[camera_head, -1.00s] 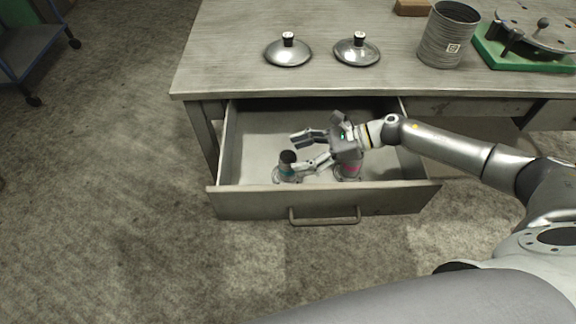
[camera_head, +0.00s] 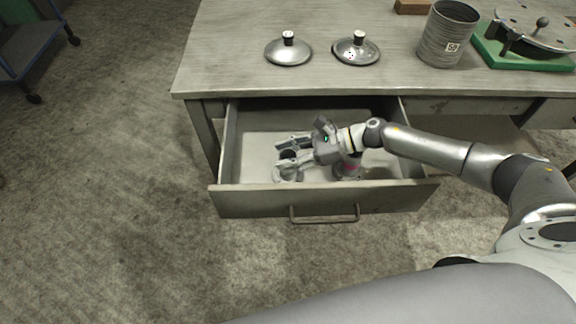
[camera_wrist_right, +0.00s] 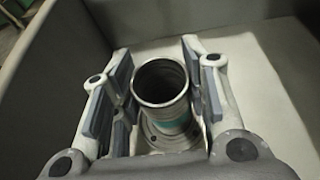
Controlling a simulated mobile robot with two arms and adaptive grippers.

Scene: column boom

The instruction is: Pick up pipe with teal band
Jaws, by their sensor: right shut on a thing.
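The pipe with the teal band (camera_head: 288,175) stands upright on its round flange in the open drawer, mostly hidden behind my fingers in the head view. In the right wrist view the pipe (camera_wrist_right: 172,124) shows its open top, with a teal band below the rim. My right gripper (camera_head: 284,155) reaches into the drawer from the right and is shut on this pipe, one finger on each side. The fingers also show in the wrist view (camera_wrist_right: 158,88). My left gripper is not in view.
A second pipe with a pink band (camera_head: 348,171) stands to the right in the drawer (camera_head: 250,204), partly under my wrist. Two metal lids (camera_head: 288,54), a ribbed grey bin (camera_head: 445,38) and a green-based fixture (camera_head: 520,62) are on the table (camera_head: 225,60).

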